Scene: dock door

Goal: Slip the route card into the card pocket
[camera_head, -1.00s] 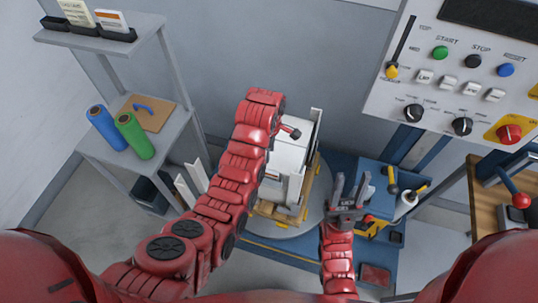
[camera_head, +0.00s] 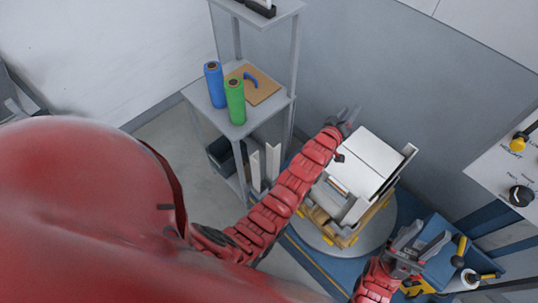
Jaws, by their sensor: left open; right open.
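My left gripper (camera_head: 352,115) is open, with grey fingers pointing up and right, beside the back left of the white boxes (camera_head: 375,160). I see nothing between its fingers. My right gripper (camera_head: 422,238) is open and empty at the lower right, over the blue machine base. The route card cannot be made out; the top shelf is mostly cut off, showing only part of a black holder (camera_head: 262,9) at the upper edge. I cannot identify the card pocket; my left arm hides part of the load's near side.
The boxes stand on a yellowish pallet (camera_head: 335,236) on a round grey turntable (camera_head: 382,228). A grey rack (camera_head: 222,128) at left holds a blue roll (camera_head: 214,85) and a green roll (camera_head: 235,102). A control panel (camera_head: 500,170) is at the right edge.

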